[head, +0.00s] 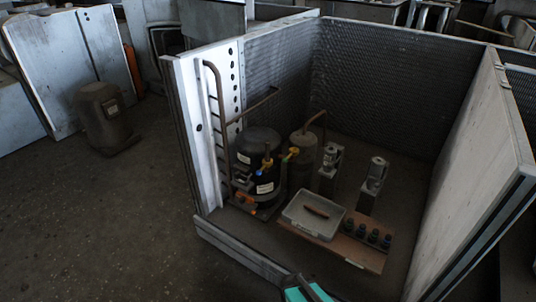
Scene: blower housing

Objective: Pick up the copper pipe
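A short reddish-brown pipe (317,211), which looks like the copper pipe, lies in a pale shallow tray (296,219) inside the open housing. The tray rests on the left part of a brown wooden board (340,254). Longer brown pipes (213,85) rise beside the black compressor (259,165) at the left. A teal and dark part at the bottom edge looks like a piece of my arm. No gripper fingers can be made out, and nothing touches the short pipe.
Several dark fittings (367,235) stand on the board's right side. Two grey valve-like parts (372,180) stand behind it. Mesh walls (380,90) close the back, a tall panel (478,150) the right, a low front rail (240,255) the front. Above the tray is open.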

